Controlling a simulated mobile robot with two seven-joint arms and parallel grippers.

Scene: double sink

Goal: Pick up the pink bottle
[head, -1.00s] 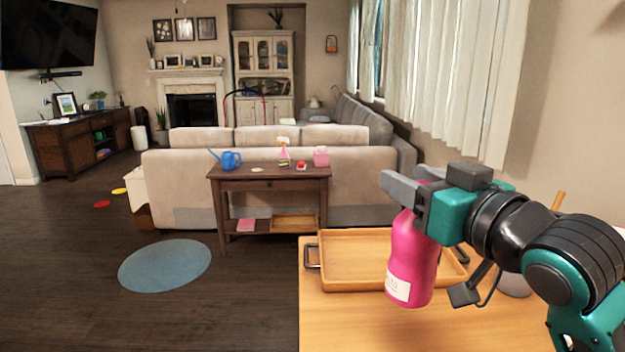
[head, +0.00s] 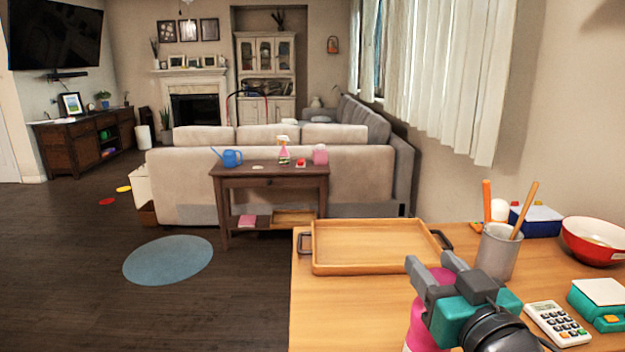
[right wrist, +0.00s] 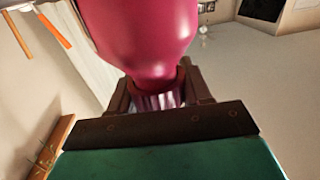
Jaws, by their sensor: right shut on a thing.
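The pink bottle (head: 424,325) is at the lower right of the head view, in front of the wooden tray. My right gripper (head: 434,274) is shut on it near its top and partly covers it; its lower end is cut off by the picture's edge. In the right wrist view the bottle (right wrist: 150,35) fills the upper middle, with its narrow neck between the fingers of the gripper (right wrist: 158,98). My left gripper does not show.
A wooden tray (head: 370,268) with dark handles lies empty on the table (head: 340,310). To the right stand a grey cup (head: 497,252) with sticks, a red bowl (head: 594,242), a calculator (head: 557,324) and a teal box (head: 598,303). Open floor lies left of the table.

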